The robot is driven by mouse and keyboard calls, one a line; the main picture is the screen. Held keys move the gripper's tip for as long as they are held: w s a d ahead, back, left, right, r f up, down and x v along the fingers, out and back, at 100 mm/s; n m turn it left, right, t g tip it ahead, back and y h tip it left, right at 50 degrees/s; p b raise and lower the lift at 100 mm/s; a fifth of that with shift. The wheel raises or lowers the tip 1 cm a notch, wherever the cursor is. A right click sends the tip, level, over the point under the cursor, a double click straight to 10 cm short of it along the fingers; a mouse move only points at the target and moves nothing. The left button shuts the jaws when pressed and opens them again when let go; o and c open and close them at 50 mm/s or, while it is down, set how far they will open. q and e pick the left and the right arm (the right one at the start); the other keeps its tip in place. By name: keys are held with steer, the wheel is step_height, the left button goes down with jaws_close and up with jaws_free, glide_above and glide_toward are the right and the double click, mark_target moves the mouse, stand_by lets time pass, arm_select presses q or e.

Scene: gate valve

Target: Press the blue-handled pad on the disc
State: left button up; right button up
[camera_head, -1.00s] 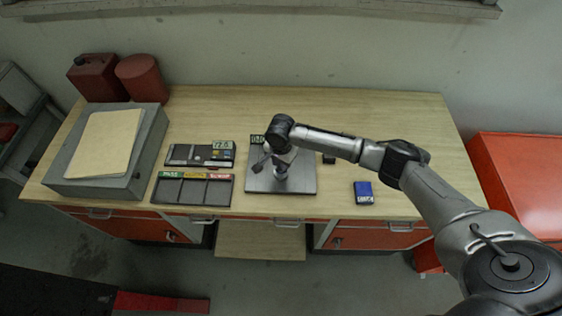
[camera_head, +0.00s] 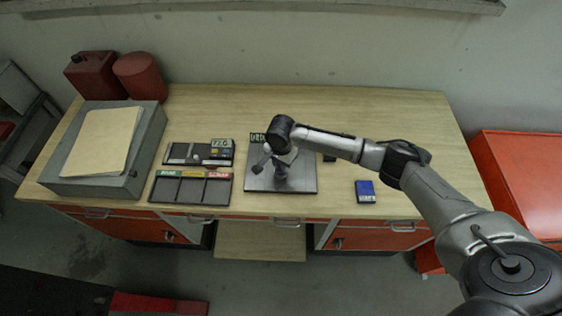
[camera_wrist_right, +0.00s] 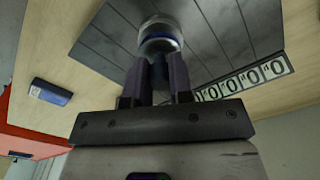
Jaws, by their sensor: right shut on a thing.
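My right gripper (camera_head: 282,172) points down over the grey plate (camera_head: 305,183) in the middle of the bench. In the right wrist view its two fingers (camera_wrist_right: 161,80) are closed on the blue handle (camera_wrist_right: 159,70), of which only a small part shows between them. A round silver metal part (camera_wrist_right: 159,34) sits just beyond the fingertips, above the plate (camera_wrist_right: 100,40). I cannot tell where the pad ends and the disc begins, or whether they touch. My left gripper is not in view.
A number display (camera_wrist_right: 245,80) stands at the plate's edge. A blue box (camera_head: 365,191) lies to the right. A labelled tray (camera_head: 190,190) and a dark panel (camera_head: 182,153) lie to the left, then a grey case (camera_head: 150,140). The bench's right side is mostly clear.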

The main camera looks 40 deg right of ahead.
steer(key=shift+f, duration=0.15)
steer(key=shift+f, duration=0.4)
stand_by(0.9)
steer(key=shift+r+p, duration=0.45)
steer(key=shift+p, duration=0.05)
step_height(320, 180, up, 5)
steer(key=p, duration=0.6)
steer(key=shift+f, duration=0.1)
steer(key=shift+r+p, duration=0.7)
steer(key=shift+p, duration=0.45)
